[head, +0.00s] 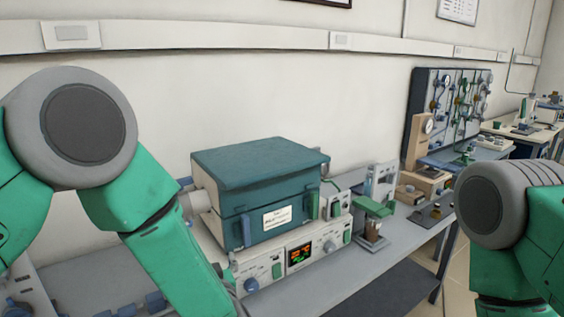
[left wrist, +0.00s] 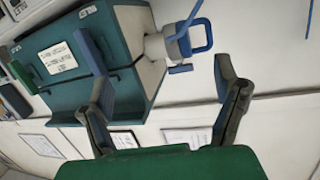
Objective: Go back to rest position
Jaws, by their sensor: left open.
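The muffle furnace (head: 265,165) is a dark teal box with a white label, on a pale control base with a lit display (head: 299,254). It stands on the grey bench, and its front looks shut. In the left wrist view the furnace (left wrist: 122,45) appears tilted, with a blue handle bar (left wrist: 91,50) close to one finger. My left gripper (left wrist: 165,72) is open, with nothing between its fingers. In the head view my left arm comes down at the left, and its gripper is not visible there. My right arm shows at the right edge; its gripper is out of frame.
A green-topped stand (head: 373,212) and small instruments sit right of the furnace. A dark panel with gauges (head: 458,98) stands farther back. The grey bench (head: 375,275) has free room at its front edge. A blue-handled fitting (left wrist: 190,40) sticks out from the furnace side.

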